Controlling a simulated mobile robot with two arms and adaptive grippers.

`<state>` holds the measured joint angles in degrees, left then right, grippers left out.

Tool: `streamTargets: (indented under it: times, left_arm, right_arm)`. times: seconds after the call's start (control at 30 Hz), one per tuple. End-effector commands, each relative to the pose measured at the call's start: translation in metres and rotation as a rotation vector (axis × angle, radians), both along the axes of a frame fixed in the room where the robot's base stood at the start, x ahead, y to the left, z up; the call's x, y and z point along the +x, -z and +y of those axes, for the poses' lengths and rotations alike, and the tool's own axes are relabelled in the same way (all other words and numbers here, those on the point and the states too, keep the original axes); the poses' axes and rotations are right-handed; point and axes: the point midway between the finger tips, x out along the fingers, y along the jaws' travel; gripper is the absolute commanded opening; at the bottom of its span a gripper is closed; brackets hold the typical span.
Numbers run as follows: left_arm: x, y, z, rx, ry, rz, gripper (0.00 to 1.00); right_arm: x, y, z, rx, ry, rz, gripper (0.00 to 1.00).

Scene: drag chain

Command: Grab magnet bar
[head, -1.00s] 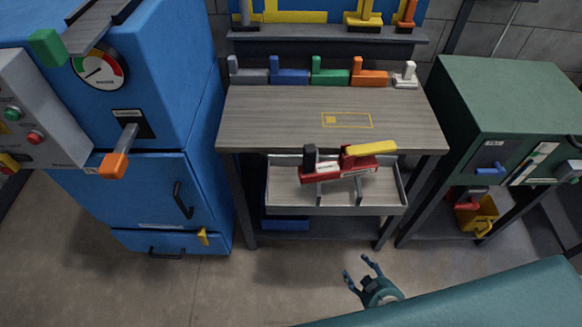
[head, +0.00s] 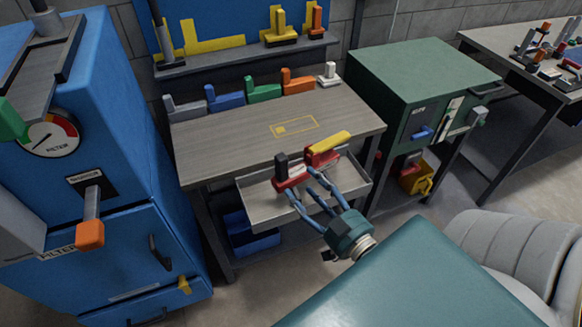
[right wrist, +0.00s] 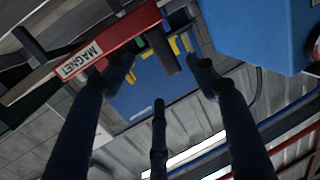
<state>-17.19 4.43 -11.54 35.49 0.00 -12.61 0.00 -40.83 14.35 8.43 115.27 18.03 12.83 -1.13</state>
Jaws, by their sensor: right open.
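In the right wrist view the red bar (right wrist: 115,42) crosses the upper left and shows the label MAGNET. My right gripper (head: 302,180) is open, and in the head view its fingers overlap the middle of the bar. In the right wrist view its spread fingers (right wrist: 163,72) reach towards the bar; I cannot tell if they touch it. My left gripper is not in view.
The drawer (head: 262,208) has metal walls around the bar. The workbench top (head: 230,145) is mostly clear, with several colored blocks along its back. A blue cabinet (head: 150,260) stands at the left, a green cabinet (head: 425,65) at the right.

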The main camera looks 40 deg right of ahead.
Motion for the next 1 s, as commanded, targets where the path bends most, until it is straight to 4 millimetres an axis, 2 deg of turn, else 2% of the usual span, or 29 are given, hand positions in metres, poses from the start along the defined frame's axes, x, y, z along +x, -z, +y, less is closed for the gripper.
streamTargets:
  times: [0.03,0.13,0.33,0.57,0.8,1.0]
  left_arm:
    - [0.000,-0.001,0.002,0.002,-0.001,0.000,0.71]
    - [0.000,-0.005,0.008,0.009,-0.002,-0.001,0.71]
    - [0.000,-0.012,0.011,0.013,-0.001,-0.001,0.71]
    - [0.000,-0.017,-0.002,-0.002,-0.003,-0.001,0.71]
    - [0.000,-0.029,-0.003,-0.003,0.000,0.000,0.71]
    - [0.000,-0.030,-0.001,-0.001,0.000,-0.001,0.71]
  right_arm:
    - [0.002,-0.008,-0.002,-0.002,0.001,-0.019,0.57]
    - [0.014,-0.014,-0.003,0.000,0.002,-0.034,0.57]
    - [0.046,-0.013,-0.003,0.000,0.002,-0.030,0.57]
    - [0.064,-0.011,-0.003,0.000,0.002,-0.027,0.57]
    - [0.099,-0.009,-0.003,-0.001,0.001,-0.027,0.57]
    - [0.108,-0.006,-0.003,-0.001,0.001,-0.025,0.57]
